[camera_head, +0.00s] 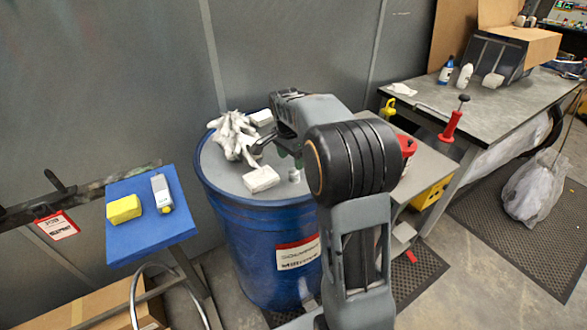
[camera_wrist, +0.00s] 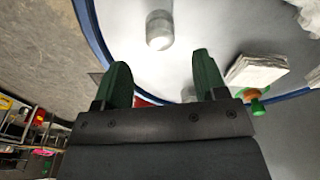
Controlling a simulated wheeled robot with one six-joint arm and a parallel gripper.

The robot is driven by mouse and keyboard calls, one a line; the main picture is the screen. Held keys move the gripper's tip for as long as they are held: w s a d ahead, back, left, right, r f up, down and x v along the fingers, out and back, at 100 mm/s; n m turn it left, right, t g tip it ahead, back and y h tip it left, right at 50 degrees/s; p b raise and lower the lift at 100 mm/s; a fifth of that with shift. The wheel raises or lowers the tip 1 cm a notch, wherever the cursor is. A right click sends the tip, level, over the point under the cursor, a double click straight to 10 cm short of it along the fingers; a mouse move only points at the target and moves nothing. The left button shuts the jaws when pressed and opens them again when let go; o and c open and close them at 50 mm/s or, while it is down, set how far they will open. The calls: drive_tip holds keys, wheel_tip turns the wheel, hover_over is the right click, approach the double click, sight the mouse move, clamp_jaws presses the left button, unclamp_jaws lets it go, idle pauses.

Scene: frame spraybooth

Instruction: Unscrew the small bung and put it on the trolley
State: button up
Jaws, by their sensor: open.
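A small silver cylindrical bung (camera_head: 294,175) stands on the grey lid of the blue drum (camera_head: 262,245), close beside my arm. A silver cylinder that looks like this bung shows in the wrist view (camera_wrist: 159,30), beyond the fingertips. My gripper (camera_wrist: 160,60) is open, its two green fingers apart, with the cylinder roughly in line with the gap and not held. In the head view my arm partly hides the gripper over the lid. A grey-topped stand, apparently the trolley (camera_head: 428,165), is right of the drum, partly hidden by my arm.
A crumpled white cloth (camera_head: 233,136) and a white block (camera_head: 261,179) lie on the lid. Left is a blue-topped stand (camera_head: 145,230) with a yellow sponge (camera_head: 124,208). A workbench (camera_head: 500,110) is at the right. A red object (camera_head: 408,147) stands on the trolley.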

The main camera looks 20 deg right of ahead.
sight(294, 171)
drive_tip(key=shift+w+d+f, duration=0.1)
drive_tip(key=shift+d+f, duration=0.05)
drive_tip(key=shift+f, duration=1.2)
drive_tip(key=shift+d+f, duration=0.15)
drive_tip(key=shift+f, duration=1.2)
drive_tip(key=c, duration=1)
drive_tip(key=shift+o, duration=1.3)
drive_tip(key=shift+c, duration=1)
drive_tip(key=n, duration=0.4)
drive_tip(key=shift+n+t, duration=0.3)
drive_tip(key=n, duration=0.4)
drive_tip(key=shift+n+y+p, duration=0.3)
drive_tip(key=shift+y+p, duration=0.1)
